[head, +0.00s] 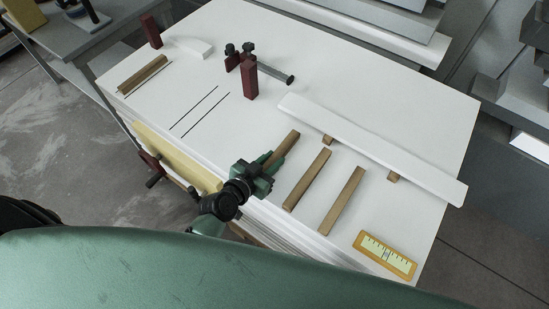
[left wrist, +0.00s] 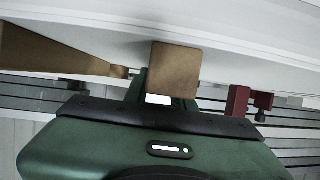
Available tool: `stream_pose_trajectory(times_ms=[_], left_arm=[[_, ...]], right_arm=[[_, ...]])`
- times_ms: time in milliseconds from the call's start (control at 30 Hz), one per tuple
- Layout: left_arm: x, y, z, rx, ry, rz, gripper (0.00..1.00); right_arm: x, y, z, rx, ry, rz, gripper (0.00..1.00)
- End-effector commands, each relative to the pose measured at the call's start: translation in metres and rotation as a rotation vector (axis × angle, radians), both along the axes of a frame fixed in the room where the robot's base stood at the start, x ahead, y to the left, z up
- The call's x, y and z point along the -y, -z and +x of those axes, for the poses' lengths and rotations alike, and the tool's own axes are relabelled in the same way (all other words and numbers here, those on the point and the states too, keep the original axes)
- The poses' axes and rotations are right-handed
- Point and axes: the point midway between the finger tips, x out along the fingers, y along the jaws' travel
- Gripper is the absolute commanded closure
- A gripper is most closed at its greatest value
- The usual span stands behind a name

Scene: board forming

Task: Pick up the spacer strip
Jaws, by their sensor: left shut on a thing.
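Several brown wooden spacer strips are on the white table. My left gripper (head: 268,166) is at the table's front edge, shut on the near end of one spacer strip (head: 284,148), which points away from me. In the left wrist view, the square end of this strip (left wrist: 174,70) shows above the gripper body. I cannot tell whether the strip is clear of the table. Two more strips lie to its right, a middle one (head: 307,180) and a right one (head: 341,201). Another strip (head: 142,74) lies at the far left. My right gripper is not in view.
A long white bar (head: 370,148) lies to the right, with small brown pieces under its near edge. A yellow gauge (head: 385,255) lies at the near right corner. A dark red block (head: 249,78) and a clamp (head: 272,72) stand at the back. Two black lines mark the table's left middle.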

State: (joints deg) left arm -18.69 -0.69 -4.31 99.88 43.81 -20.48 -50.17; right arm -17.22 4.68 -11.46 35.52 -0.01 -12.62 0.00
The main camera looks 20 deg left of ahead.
Motion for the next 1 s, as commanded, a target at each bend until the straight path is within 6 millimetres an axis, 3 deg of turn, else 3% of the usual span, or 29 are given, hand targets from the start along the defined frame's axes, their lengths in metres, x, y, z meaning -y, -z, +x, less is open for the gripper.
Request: stream_pose_trajectory(times_ms=[167, 367, 700, 1000], left_arm=[[0.0, -0.009, 0.0, 0.002, 0.0, -0.001, 1.0], [0.0, -0.039, 0.001, 0.005, -0.001, -0.002, 1.0], [0.0, -0.138, 0.001, 0.008, -0.001, 0.0, 1.0], [0.0, -0.191, 0.001, 0.004, 0.0, 0.0, 1.0]], right_arm=[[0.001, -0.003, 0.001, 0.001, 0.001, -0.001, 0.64], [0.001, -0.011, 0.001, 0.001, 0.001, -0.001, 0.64], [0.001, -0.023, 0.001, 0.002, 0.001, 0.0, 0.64], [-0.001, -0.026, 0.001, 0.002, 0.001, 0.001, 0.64]])
